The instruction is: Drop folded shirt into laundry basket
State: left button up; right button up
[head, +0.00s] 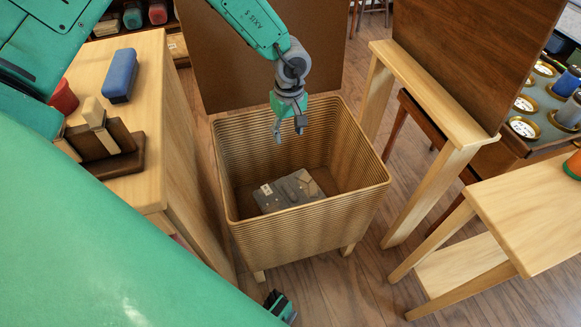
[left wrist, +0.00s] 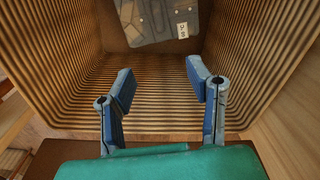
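The laundry basket (head: 300,235) is a square, ribbed, tan bin on short legs, open at the top. The folded shirt (head: 288,190), grey with a small pale label, lies on the basket's floor. In the left wrist view the shirt (left wrist: 155,20) shows at the top, partly cut off by the frame, past the fingertips. My left gripper (head: 289,133) points down over the basket's opening, apart from the shirt. Its two fingers (left wrist: 160,85) are spread with nothing between them. What seems to be my right gripper (head: 279,305) shows only in part at the bottom, beside my green body.
A wooden cabinet (head: 178,150) stands left of the basket, with a blue block (head: 120,75) and a red cup (head: 63,97) on top. A brown panel (head: 225,75) rises behind the basket. Wooden stands (head: 535,205) lie to the right. Some floor is bare in front.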

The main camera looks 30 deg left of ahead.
pick_arm(q)
notch_tip(320, 180, up, 12)
jog(key=shift+w, duration=0.15)
dwell(0.5)
jog(key=shift+f, duration=0.1)
